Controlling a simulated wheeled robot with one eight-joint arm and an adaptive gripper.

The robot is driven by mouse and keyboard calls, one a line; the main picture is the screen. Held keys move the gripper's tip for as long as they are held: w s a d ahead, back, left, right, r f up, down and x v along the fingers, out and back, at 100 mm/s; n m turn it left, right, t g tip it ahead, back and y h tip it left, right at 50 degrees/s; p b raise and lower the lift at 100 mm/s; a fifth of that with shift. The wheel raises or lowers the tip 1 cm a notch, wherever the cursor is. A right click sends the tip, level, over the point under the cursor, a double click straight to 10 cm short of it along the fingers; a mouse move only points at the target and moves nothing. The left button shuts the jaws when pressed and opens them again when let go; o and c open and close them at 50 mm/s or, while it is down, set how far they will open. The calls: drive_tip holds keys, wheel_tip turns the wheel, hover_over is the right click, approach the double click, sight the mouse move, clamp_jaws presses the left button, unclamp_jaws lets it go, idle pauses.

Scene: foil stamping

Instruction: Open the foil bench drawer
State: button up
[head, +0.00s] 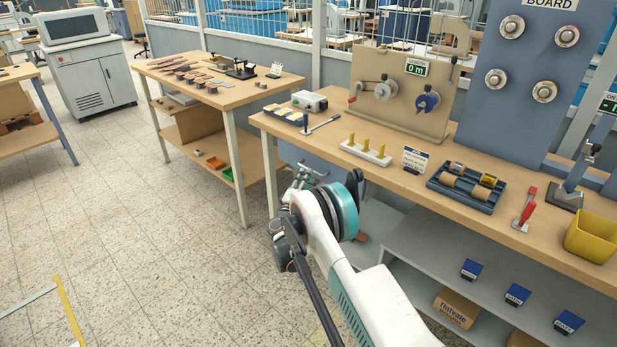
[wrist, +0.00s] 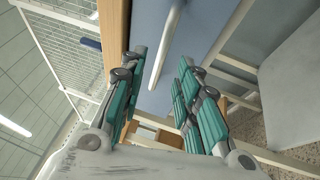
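The foil bench drawer (head: 291,153) shows in the head view as a blue-grey front under the left end of the bench top, partly hidden by my arm. It appears closed. In the wrist view the drawer front (wrist: 204,28) fills the upper middle, with a pale bar handle (wrist: 170,42) running across it at a slant. My gripper (wrist: 163,60) is open, with teal fingers on either side of the handle in the picture. I see no finger touching the handle, and cannot tell the remaining depth. In the head view my gripper (head: 303,178) is at the drawer front, small and partly hidden.
The wooden bench top (head: 330,145) overhangs the drawer and carries a foil reel stand (head: 400,98), a peg block (head: 366,152) and a roll tray (head: 466,187). A lower shelf (head: 450,270) is at right. A second table (head: 215,85) stands left. Open floor (head: 170,240) lies in front.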

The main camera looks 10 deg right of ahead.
drive_tip(key=shift+b+x, duration=0.4)
drive_tip(key=shift+x, duration=1.45)
clamp_jaws()
